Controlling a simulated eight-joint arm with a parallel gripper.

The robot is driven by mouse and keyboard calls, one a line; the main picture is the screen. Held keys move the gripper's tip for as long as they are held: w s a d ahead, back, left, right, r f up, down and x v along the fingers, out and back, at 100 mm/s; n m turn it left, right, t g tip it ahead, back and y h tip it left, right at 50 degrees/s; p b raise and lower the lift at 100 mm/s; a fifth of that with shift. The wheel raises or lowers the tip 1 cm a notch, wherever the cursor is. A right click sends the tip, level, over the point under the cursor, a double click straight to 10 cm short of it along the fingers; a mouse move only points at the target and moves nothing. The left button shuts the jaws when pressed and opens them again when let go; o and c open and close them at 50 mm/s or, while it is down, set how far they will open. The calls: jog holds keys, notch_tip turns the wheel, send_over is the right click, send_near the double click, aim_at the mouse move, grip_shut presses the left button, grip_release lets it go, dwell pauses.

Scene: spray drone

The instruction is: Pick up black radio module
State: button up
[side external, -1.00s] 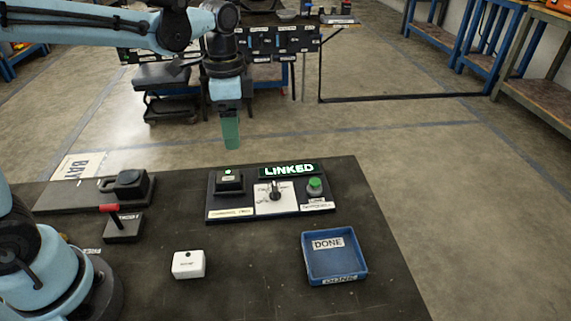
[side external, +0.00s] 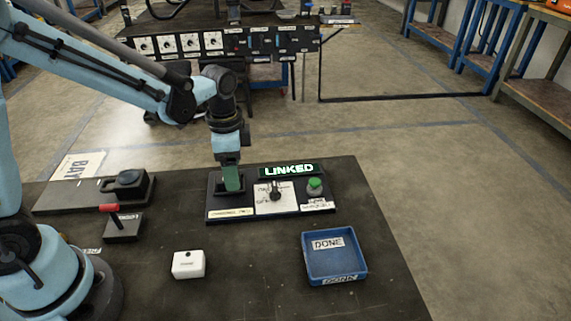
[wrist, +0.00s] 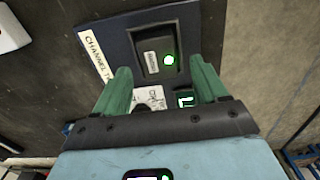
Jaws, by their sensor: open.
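The black radio module (wrist: 152,45) sits in a dark, raised-rim socket on the panel. It has a small white label and a lit green light. My gripper (wrist: 160,65) is open, with one green finger on each side of the module's near end in the wrist view. I cannot tell whether the fingers touch it. In the side view my gripper (side external: 231,182) is low over the left part of the panel (side external: 290,209) and mostly hides the module.
Right of the socket are a white dial plate with a black knob (side external: 275,195), a green button (side external: 314,184) and a lit LINKED sign (side external: 288,170). A blue DONE tray (side external: 334,279), a white box (side external: 188,265) and a red-handled lever (side external: 122,228) stand apart on the table.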

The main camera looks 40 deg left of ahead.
jog(key=shift+f, duration=0.6)
jog(key=shift+r, duration=0.1)
jog(key=c, duration=1.2)
